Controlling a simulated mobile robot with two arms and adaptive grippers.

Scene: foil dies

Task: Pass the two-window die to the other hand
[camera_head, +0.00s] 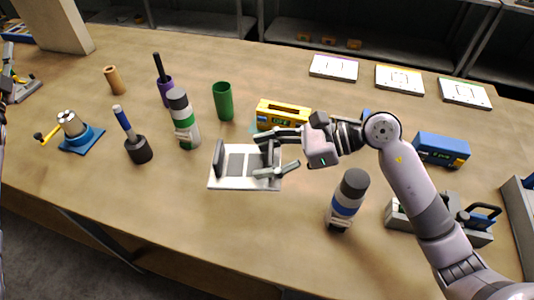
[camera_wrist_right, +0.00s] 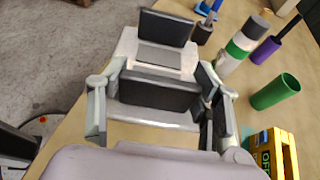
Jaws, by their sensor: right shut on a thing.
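The two-window die (camera_head: 230,183) is a white plate with two dark panes and a dark upright grip at each end; it also shows in the wrist view (camera_wrist_right: 128,45). My right gripper (camera_head: 268,153) comes from the right, its fingers on either side of the die's near-arm dark grip (camera_wrist_right: 158,94). It is shut on that grip. The far grip (camera_wrist_right: 165,28) is free. The die looks roughly level near the middle of the table; I cannot tell its height above the wood. My left gripper is not in view.
Behind the die stand a green cup (camera_head: 223,101), a green-banded cylinder (camera_head: 183,118) and a yellow box (camera_head: 283,113). A blue-banded cylinder (camera_head: 347,200) stands front right. A dark-based tool (camera_head: 137,147) stands left. The table's front middle is clear.

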